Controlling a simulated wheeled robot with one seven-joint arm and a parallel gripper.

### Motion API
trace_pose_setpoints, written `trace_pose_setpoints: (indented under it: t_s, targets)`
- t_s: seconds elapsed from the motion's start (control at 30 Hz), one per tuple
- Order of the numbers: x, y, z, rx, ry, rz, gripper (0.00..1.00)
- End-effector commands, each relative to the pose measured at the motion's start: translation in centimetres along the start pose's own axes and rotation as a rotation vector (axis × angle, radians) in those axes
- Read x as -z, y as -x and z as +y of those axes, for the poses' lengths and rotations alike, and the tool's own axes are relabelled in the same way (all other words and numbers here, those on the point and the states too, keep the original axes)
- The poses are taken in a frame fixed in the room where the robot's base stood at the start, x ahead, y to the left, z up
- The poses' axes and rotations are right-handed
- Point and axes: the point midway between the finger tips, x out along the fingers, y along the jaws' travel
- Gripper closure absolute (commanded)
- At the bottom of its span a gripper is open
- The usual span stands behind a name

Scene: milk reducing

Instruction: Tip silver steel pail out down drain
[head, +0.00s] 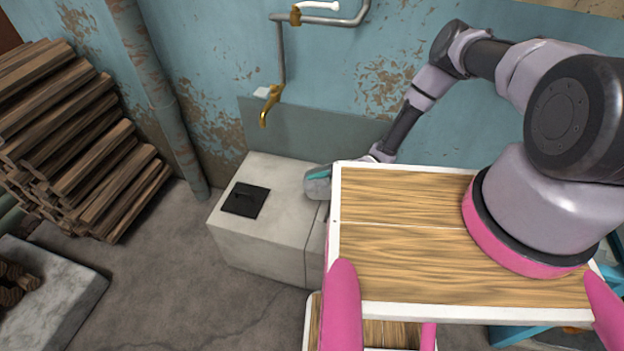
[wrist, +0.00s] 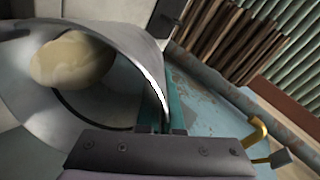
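In the wrist view a silver steel pail (wrist: 25,80) fills the left side, its open mouth in sight. A smooth cream-coloured pool or lump (wrist: 72,60) lies inside it. My gripper (wrist: 166,118) has its teal fingers on either side of the pail's wall at the rim and appears shut on it. In the head view my gripper (head: 317,182) is small, above the right part of the pale concrete block; the pail is mostly hidden there. A black square plate (head: 245,199) with a small raised piece lies on the block's left top; I cannot tell if it covers the drain.
A brass tap (head: 270,105) hangs from a wall pipe behind the concrete block (head: 258,240); it also shows in the wrist view (wrist: 256,132). Stacked wood (head: 75,130) and a rusty upright pipe (head: 165,110) stand left. A grey slab (head: 50,295) lies front left. Floor between is clear.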

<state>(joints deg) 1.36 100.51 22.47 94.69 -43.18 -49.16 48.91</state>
Motion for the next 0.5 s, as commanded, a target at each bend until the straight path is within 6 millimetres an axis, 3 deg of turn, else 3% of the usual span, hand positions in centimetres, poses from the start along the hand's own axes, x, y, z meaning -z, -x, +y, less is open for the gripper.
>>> trace_pose_setpoints:
  t_s: [0.5]
  targets:
    - [-0.7,3.5,2.1,0.397,-0.016,0.168,1.0]
